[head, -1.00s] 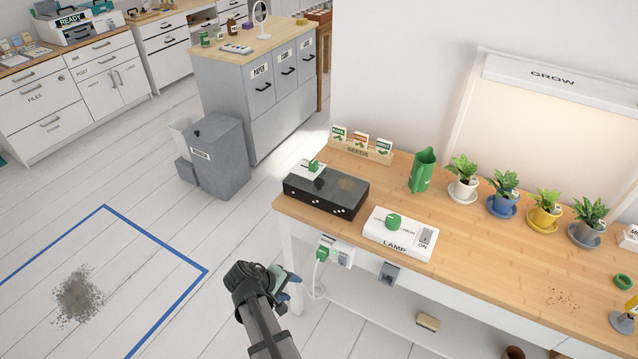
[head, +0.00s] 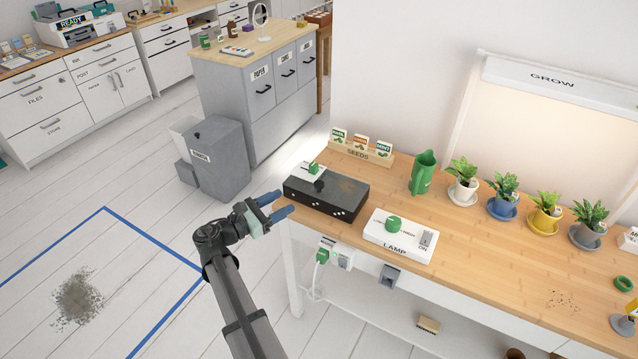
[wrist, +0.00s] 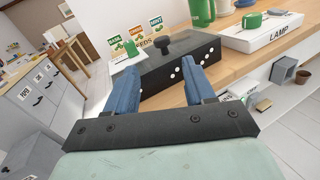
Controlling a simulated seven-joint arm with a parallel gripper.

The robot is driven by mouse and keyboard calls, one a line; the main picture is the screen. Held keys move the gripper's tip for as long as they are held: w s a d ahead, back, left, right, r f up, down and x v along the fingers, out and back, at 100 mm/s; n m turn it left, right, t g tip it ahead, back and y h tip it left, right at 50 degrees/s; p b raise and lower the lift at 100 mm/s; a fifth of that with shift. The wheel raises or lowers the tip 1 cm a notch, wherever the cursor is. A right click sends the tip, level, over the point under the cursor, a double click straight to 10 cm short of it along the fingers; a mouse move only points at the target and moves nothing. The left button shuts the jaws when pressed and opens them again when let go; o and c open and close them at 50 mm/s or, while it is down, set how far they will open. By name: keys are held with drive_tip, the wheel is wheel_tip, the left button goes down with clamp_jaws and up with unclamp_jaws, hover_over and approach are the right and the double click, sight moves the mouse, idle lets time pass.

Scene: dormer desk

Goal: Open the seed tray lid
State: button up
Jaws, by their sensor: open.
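The seed tray (head: 326,195) is a black box with white dots on its front. It sits at the left end of the wooden desk with its dark, glossy lid (head: 335,184) down. In the wrist view, the tray (wrist: 158,78) lies just ahead of my fingers, and a black knob (wrist: 178,46) stands up from its top. My gripper (head: 285,203) has blue fingers spread open and empty. It is at the tray's left front corner, near the desk edge. I cannot tell if a finger touches the tray.
A white lamp box (head: 400,236) with a green knob stands right of the tray. A green jug (head: 423,172) and potted plants stand farther right.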

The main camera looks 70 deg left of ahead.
sight(315, 185)
drive_tip(key=shift+n, duration=0.7)
drive_tip(key=x, duration=1.4)
drive_tip(key=shift+d, duration=0.1)
drive_tip(key=shift+c, duration=0.4)
clamp_jaws()
